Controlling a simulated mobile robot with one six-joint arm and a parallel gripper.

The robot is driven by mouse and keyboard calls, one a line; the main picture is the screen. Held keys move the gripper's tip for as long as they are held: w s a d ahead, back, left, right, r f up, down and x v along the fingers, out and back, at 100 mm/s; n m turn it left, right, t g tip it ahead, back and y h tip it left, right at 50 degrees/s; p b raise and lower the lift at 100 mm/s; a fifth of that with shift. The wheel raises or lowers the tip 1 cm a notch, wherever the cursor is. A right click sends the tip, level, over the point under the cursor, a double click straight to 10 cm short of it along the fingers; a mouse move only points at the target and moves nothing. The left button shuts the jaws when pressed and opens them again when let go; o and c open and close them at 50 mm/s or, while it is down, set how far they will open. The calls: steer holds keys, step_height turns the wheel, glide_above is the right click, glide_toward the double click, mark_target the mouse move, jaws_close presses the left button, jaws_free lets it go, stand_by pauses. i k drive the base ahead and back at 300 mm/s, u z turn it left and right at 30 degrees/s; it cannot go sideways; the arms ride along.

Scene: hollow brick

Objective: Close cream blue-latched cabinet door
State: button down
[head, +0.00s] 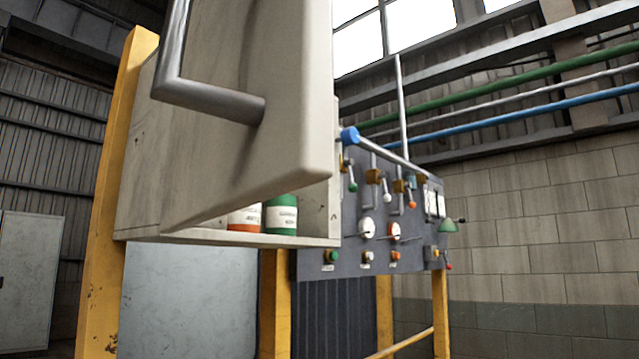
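The cream cabinet (150,185) is mounted between yellow posts in the head view. Its door (290,140) stands open and swings out toward me, filling the upper middle. A grey metal bar handle (205,98) is fixed on the door's face. Below the door's lower edge, the cabinet's bottom shelf (230,238) shows, with an orange-and-white can (245,217) and a green-and-white can (282,215) on it. I cannot make out a blue latch on the door. My gripper is not in view.
A dark control panel (350,262) with levers, gauges and buttons stands right of the cabinet. A blue-ended grey bar (385,155) runs above it. Yellow posts (105,230) frame the stand. A brick wall (540,200) lies behind on the right.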

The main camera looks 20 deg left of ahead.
mark_target(249, 84)
steer(key=z, duration=0.05)
steer(key=k, duration=1)
steer(key=u, duration=2.35)
